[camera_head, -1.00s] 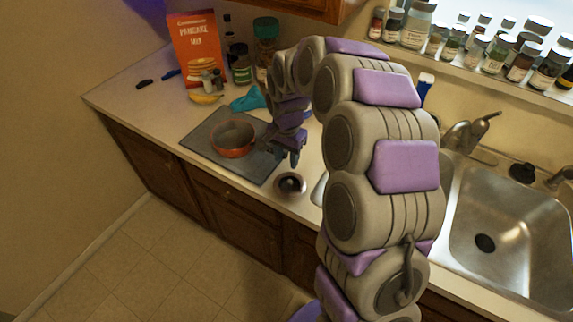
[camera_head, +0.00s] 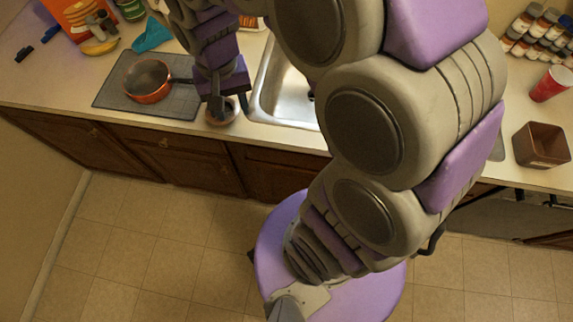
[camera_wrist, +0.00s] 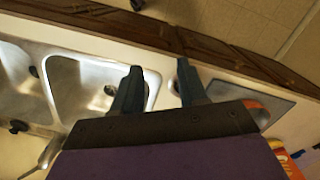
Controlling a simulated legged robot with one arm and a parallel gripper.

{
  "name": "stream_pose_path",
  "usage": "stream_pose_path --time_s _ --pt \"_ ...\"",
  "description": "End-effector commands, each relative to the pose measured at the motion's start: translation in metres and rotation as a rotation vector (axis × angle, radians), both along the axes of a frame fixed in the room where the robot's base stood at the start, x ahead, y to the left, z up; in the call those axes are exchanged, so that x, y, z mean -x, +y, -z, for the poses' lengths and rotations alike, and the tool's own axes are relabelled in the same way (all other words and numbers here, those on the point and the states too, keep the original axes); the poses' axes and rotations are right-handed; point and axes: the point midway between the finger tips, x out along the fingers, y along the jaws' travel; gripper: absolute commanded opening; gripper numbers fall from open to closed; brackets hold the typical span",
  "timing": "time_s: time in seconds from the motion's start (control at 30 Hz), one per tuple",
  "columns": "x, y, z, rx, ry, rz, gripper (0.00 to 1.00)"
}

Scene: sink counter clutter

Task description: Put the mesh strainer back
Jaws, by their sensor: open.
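I cannot make out a mesh strainer for certain. A small round bowl-like thing (camera_head: 222,117) with a dark inside sits on the counter near its front edge, between the mat and the sink. My gripper (camera_head: 230,103) is over it in the head view and hides part of it, so I cannot tell if they touch. In the wrist view my gripper (camera_wrist: 156,78) has its two fingers spread apart, with nothing seen held between them.
An orange pot (camera_head: 147,92) stands on a dark mat (camera_head: 112,98) left of my gripper. The metal sink (camera_wrist: 72,88) is beside it. A teal cloth (camera_head: 152,36) lies behind the mat.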

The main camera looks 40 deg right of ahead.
Motion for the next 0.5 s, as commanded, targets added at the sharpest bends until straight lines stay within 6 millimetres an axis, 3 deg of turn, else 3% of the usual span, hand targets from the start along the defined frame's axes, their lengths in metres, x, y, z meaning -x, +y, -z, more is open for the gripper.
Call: stream_pose_path --time_s 0.1,0.3,0.5 --pt "0.043 -0.002 -0.008 -0.002 0.016 -0.079 0.42" --pt "0.110 -0.007 -0.011 -0.008 0.047 -0.203 0.42" --pt "0.162 -0.009 -0.007 -0.022 0.069 -0.288 0.42"
